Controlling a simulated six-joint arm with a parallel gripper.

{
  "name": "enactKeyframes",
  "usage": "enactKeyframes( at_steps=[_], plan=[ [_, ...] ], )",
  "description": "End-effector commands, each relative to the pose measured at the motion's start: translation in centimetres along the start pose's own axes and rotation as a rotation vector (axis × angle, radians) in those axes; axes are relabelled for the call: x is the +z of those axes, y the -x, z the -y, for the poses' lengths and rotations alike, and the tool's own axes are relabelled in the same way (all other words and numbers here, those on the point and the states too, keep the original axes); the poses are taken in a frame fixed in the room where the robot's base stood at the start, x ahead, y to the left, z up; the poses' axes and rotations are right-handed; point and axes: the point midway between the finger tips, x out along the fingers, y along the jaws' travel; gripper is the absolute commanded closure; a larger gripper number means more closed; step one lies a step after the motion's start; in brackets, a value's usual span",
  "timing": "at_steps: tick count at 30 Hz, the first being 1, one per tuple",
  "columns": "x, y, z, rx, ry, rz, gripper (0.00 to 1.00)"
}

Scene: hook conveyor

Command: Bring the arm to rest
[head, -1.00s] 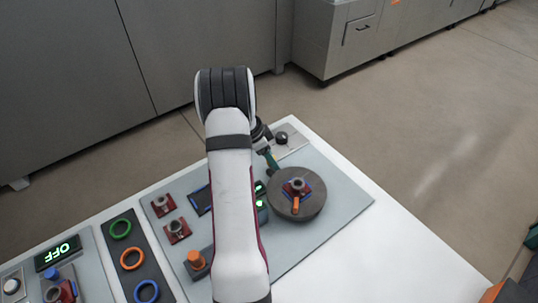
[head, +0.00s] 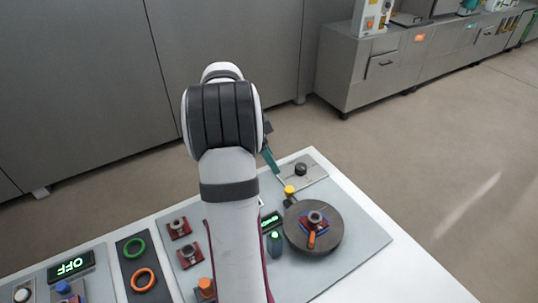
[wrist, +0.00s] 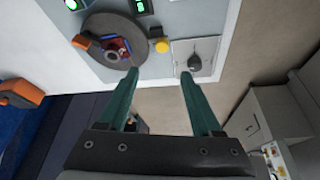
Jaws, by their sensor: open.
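My gripper (wrist: 160,76) is open and empty in the wrist view, its two green fingers apart. The fingers reach toward the table edge near a black knob (wrist: 194,62) on a light plate and a yellow button (wrist: 162,46); nothing is between them. In the head view my white and grey arm rises over the table, and only part of a green finger (head: 269,158) shows beside the wrist. The rest of the gripper is hidden behind the arm.
A dark round turntable (head: 296,236) carries a red and blue fixture with an orange handle. Green and orange rings (head: 134,247) lie on a dark strip at left. A display (head: 71,265) reads OFF. Grey cabinets (head: 345,62) stand behind; the floor at right is clear.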

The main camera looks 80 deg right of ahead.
Motion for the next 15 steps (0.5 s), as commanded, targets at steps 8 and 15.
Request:
enactKeyframes(
  at_steps=[8, 15],
  plan=[
    [-0.02, 0.77, 0.00, 0.000, 0.000, 0.000, 0.34],
    [0.05, 0.79, -0.01, -0.001, 0.003, 0.000, 0.34]
  ],
)
